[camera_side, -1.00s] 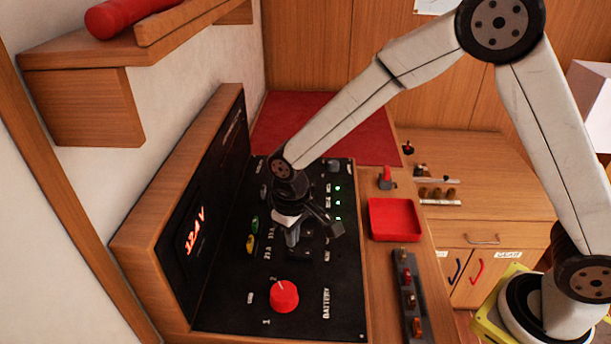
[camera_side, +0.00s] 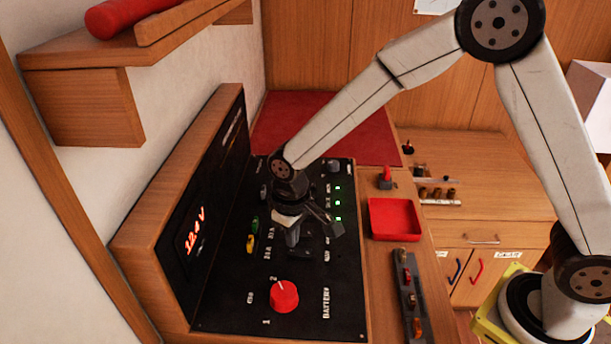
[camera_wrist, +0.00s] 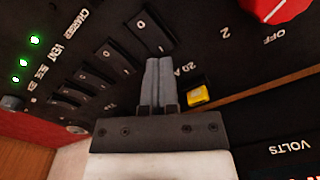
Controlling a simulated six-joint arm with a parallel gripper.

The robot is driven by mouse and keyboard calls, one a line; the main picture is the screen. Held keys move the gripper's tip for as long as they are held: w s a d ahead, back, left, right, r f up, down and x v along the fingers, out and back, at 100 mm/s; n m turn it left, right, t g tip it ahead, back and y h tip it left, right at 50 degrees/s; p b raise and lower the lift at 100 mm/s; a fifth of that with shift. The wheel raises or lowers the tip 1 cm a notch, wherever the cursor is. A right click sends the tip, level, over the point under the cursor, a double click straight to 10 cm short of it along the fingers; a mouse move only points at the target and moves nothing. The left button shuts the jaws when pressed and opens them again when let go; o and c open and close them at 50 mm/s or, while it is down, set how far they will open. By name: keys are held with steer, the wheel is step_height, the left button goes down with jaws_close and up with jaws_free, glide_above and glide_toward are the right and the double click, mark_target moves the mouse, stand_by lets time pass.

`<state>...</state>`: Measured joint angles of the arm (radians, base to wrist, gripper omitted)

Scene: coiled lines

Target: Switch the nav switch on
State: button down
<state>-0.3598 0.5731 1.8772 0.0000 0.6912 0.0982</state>
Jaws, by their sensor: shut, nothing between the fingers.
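A black sloped panel (camera_side: 225,305) carries a row of black rocker switches. My gripper (camera_side: 292,238) is over the middle of this row with its fingers shut and empty. In the wrist view the closed fingertips (camera_wrist: 158,64) are at the near end of one rocker switch (camera_wrist: 148,28), overlapping it; whether they touch it cannot be told. More rocker switches (camera_wrist: 97,78) lie to its left, marked 0. The nav label is not readable, so I cannot tell which switch is nav. In the side view my gripper hides several switches.
Green lights (camera_side: 338,203) glow along the panel's right side. A red battery knob (camera_side: 284,296) stands near the front. Yellow (camera_wrist: 197,96) and green fuses (camera_side: 254,225) sit beside the switches. A red tray (camera_side: 395,219) is to the right. A raised display panel (camera_side: 192,235) walls the left.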

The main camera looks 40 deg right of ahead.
mark_target(299, 249)
steer(key=shift+f, duration=1.25)
stand_by(1.1)
steer(key=shift+r, duration=3.55)
steer(key=shift+s+d+r, duration=0.1)
steer(key=shift+s+d, duration=0.1)
steer(key=shift+d, duration=0.4)
steer(key=s+d+m+t, duration=0.2)
steer(key=s+d+m, duration=0.1)
steer(key=s+d, duration=0.9)
steer(key=shift+s+d+t, duration=0.2)
steer(key=shift+d+t, duration=0.1)
steer(key=shift+d, duration=0.8)
